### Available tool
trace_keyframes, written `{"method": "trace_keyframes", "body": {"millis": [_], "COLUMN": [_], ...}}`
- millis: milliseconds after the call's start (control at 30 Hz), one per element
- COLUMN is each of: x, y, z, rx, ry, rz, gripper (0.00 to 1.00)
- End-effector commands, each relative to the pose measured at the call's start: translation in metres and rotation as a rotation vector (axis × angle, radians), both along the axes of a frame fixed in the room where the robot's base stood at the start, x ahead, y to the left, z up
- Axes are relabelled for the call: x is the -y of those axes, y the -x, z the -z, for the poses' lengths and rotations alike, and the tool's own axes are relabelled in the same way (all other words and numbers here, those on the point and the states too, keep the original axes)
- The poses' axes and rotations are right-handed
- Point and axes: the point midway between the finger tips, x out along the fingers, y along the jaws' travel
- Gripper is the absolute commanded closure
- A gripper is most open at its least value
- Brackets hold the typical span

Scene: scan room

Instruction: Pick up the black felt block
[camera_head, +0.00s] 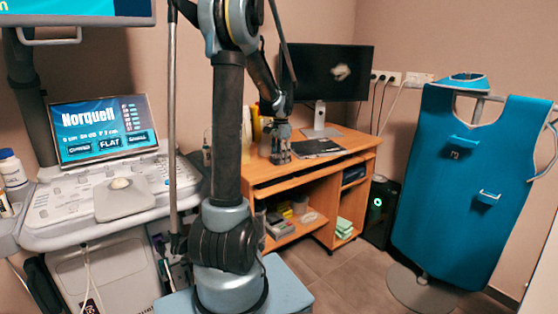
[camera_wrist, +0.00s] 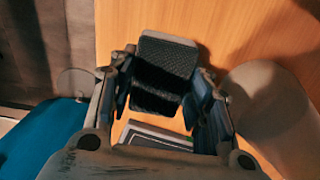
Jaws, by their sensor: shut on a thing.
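In the wrist view the black felt block (camera_wrist: 163,72), dark and textured with a grey edge at its far end, sits between the two fingers of my gripper (camera_wrist: 165,92). The fingers are shut on its sides. The wooden desk top shows around and beyond it. In the head view my gripper (camera_head: 281,154) points down at the desk (camera_head: 345,150), close to its surface. I cannot make out the block there, and I cannot tell whether it touches the desk.
A dark flat item (camera_head: 318,148) lies right of my gripper, before a monitor (camera_head: 335,72). A flat grey item with a green stripe (camera_wrist: 157,136) lies nearer the wrist. An ultrasound console (camera_head: 100,195) stands left, and a blue apron on a stand (camera_head: 460,190) right.

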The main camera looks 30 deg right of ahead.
Motion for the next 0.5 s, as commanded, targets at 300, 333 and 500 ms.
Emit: {"method": "trace_keyframes", "body": {"millis": [300, 333, 500], "x": [0.000, 0.000, 0.000], "y": [0.000, 0.001, 0.001], "z": [-0.044, -0.049, -0.076], "rx": [0.000, 0.000, 0.000], "ry": [0.000, 0.000, 0.000], "rz": [0.000, 0.000, 0.000], "gripper": [0.71, 0.71, 0.71]}}
